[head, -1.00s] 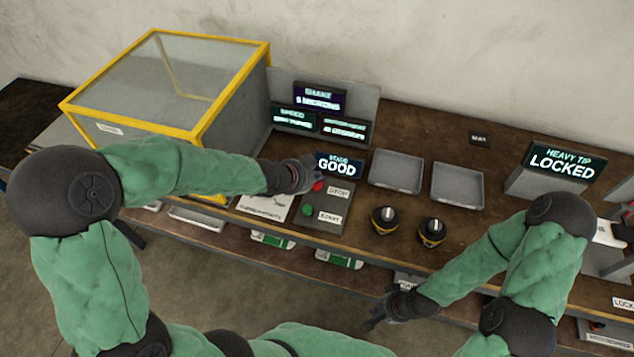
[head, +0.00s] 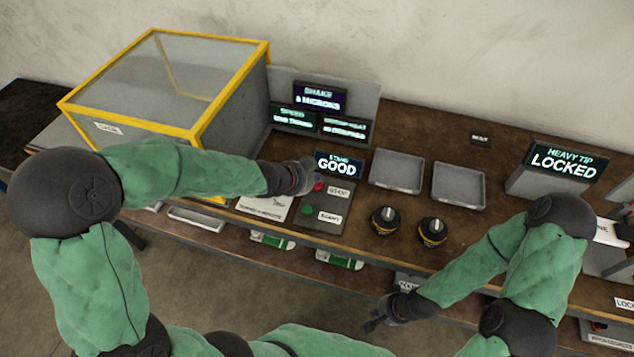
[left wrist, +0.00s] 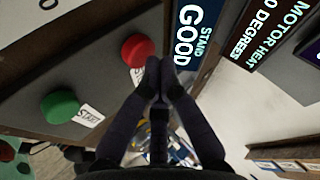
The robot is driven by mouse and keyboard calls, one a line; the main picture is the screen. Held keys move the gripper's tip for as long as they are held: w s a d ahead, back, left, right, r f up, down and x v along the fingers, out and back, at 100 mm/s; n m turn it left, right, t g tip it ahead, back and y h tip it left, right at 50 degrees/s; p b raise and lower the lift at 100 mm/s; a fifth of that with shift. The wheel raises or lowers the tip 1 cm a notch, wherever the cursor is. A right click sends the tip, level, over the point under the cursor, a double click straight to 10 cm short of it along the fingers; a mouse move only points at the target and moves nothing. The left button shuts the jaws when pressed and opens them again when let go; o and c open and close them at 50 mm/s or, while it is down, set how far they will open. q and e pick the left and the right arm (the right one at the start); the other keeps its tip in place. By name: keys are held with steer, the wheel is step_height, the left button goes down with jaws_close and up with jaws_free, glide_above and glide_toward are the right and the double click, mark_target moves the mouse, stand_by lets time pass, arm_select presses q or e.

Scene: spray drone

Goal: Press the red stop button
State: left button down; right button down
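The red stop button (head: 319,187) sits on a grey control panel (head: 335,200) with a STOP label beside it. It also shows in the left wrist view (left wrist: 138,50) as a round red cap. The green start button (head: 308,210) is below it on the same panel. My left gripper (head: 308,172) is right next to the red button; in the left wrist view its fingertips (left wrist: 160,75) are together and empty, just beside the red cap. I cannot tell whether they touch it. My right gripper (head: 375,320) hangs in front of the bench, its fingers too small to judge.
A display reading GOOD (head: 339,164) stands just behind the panel. A yellow-framed clear case (head: 165,85) is at the left. Two grey trays (head: 396,170) and two black knobbed units (head: 385,220) lie to the right. A LOCKED display (head: 562,160) stands further right.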

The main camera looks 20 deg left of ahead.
mark_target(316, 185)
arm_select(q)
steer(key=shift+f+b, duration=0.5)
steer(key=shift+f, duration=0.05)
stand_by(0.4)
steer(key=shift+r, duration=0.15)
stand_by(0.3)
steer(key=shift+r+p, duration=0.8)
steer(key=shift+p, duration=0.15)
steer(key=shift+r, duration=0.1)
step_height(316, 185, up, 5)
steer(key=p, duration=0.5)
